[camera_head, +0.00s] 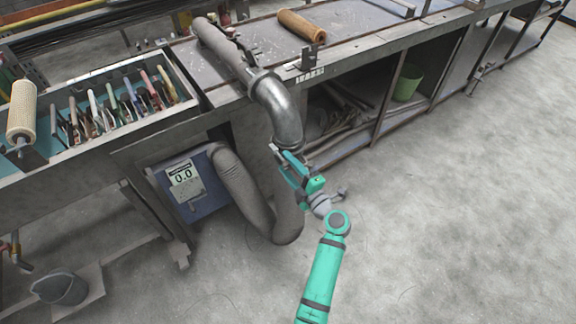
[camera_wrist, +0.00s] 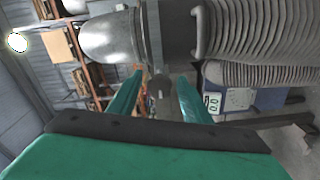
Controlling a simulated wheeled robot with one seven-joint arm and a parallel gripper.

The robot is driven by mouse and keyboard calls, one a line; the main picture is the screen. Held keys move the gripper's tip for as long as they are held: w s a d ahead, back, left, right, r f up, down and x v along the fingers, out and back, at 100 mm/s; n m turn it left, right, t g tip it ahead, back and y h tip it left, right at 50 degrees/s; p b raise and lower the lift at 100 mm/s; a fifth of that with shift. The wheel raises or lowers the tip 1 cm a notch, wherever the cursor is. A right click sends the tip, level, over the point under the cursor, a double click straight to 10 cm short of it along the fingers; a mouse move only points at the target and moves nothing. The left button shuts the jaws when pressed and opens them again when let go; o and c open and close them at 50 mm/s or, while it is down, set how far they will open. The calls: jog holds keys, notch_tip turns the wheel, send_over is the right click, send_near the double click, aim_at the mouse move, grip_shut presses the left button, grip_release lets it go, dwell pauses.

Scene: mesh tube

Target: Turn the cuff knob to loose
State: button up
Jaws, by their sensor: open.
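A shiny metal elbow pipe (camera_head: 282,110) comes off the bench edge and bends down toward a grey ribbed hose (camera_head: 240,190). In the wrist view the elbow (camera_wrist: 112,38) meets the hose (camera_wrist: 255,28) at a grey cuff band (camera_wrist: 151,32). A small grey knob (camera_wrist: 161,82) hangs under the band. My gripper (camera_wrist: 160,77) is open, with one teal finger on each side of the knob. I cannot tell whether the fingers touch it. In the head view my gripper (camera_head: 277,151) is just below the elbow, and the knob cannot be made out there.
A blue box (camera_head: 190,205) with a display reading 0.0 (camera_head: 183,181) hangs under the bench, left of the hose. A tray (camera_head: 150,125) of coloured-handled tools is at left. A green bucket (camera_head: 407,84) sits on the lower shelf. The floor at right is clear.

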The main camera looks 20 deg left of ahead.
jog(key=v, duration=1.1)
jog(key=shift+a, duration=0.1)
jog(key=s+d+f+m+t+h, duration=0.1)
jog(key=s+d+f+m+h, duration=0.2)
jog(key=s+f+m+h, duration=0.6)
jog(key=s+d+f+m+h, duration=0.1)
jog(key=s+d+f+m, duration=0.1)
jog(key=s+f+m, duration=0.3)
jog(key=s+d+f+m+h, duration=0.1)
jog(key=s+d+f+m, duration=0.15)
jog(key=s, duration=0.35)
jog(key=s+d+r+m+t+h, duration=0.3)
jog(key=s+r+m, duration=0.6)
jog(key=s+r, duration=0.8)
jog(key=shift+s, duration=0.7)
